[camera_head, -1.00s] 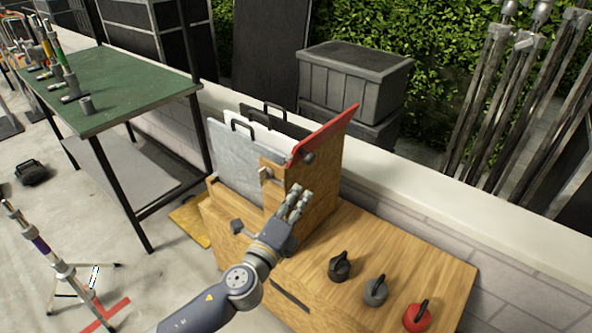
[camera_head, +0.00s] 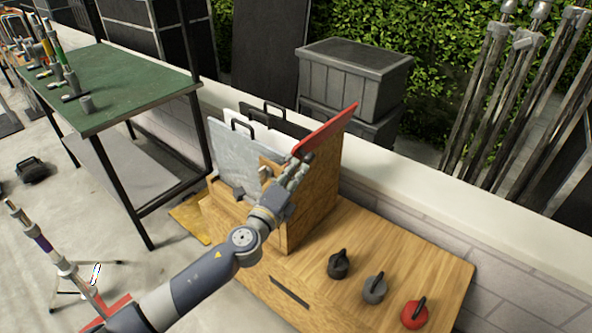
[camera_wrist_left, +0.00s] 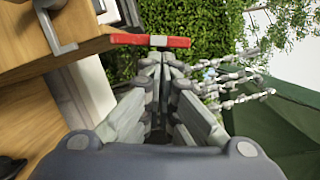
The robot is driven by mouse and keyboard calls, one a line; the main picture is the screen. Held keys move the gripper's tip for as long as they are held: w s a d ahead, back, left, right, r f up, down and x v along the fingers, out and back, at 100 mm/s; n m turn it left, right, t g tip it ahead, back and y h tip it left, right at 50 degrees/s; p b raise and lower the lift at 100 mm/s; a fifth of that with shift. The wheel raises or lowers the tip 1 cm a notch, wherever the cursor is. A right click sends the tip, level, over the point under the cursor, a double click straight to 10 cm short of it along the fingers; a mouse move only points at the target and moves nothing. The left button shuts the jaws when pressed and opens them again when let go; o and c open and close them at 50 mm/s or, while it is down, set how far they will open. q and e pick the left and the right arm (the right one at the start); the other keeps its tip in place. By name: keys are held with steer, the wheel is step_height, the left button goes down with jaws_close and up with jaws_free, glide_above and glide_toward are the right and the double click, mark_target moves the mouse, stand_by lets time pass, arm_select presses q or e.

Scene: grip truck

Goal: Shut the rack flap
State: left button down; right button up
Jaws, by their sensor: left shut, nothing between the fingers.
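The red rack flap (camera_head: 328,130) stands raised and slanted at the top of the wooden rack (camera_head: 322,195). In the left wrist view the flap (camera_wrist_left: 125,39) shows as a red bar with a pale patch, just beyond my fingertips. My left gripper (camera_head: 304,161) is shut and empty, close under the lower end of the flap. The gripper also shows in the left wrist view (camera_wrist_left: 165,62). I cannot tell whether the fingertips touch the flap. Part of the rack's front is hidden behind my left arm. My right gripper is not in view.
Grey, white and black handled panels stand in the rack, the grey panel (camera_head: 232,155) in front. Black, grey and red knobbed weights (camera_head: 374,288) sit on the wooden top to the right. A green table (camera_head: 125,85) stands left. A grey crate (camera_head: 352,85) is behind.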

arm_select(q)
steer(key=shift+a, duration=0.1)
steer(key=shift+a+r+n+p, duration=0.1)
steer(key=shift+r+n+p, duration=0.15)
steer(key=shift+n+p, duration=0.2)
